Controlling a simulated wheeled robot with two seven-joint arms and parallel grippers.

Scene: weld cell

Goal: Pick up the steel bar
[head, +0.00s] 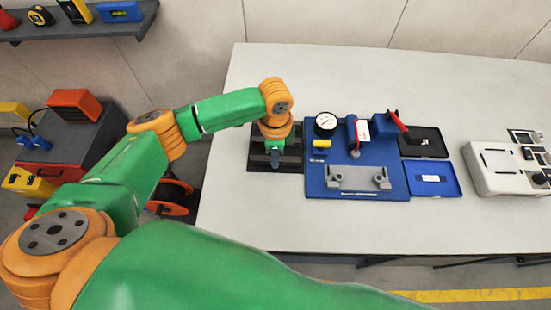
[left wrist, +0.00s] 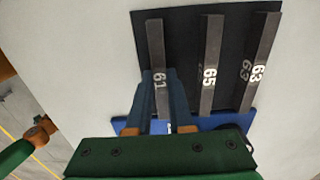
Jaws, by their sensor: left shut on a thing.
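Three dark grey steel bars lie side by side on a black tray (left wrist: 182,50) in the left wrist view. They are a bar marked 61 (left wrist: 155,40), a bar marked 65 (left wrist: 211,60) and a bar marked 63 (left wrist: 262,55). My left gripper (left wrist: 160,78) has its two blue fingers on either side of the bar marked 61 and is shut on it. The bar's near part is between the fingers. In the head view my left gripper (head: 275,157) points down over the black tray (head: 290,166) and mostly hides the bars. My right gripper is not in view.
A blue fixture plate (head: 355,190) with a dial gauge (head: 325,123) and red-handled clamps stands just right of the tray. Further right are a black tray (head: 425,143), a blue tray (head: 433,180) and a pale machine (head: 495,168). The table front is clear.

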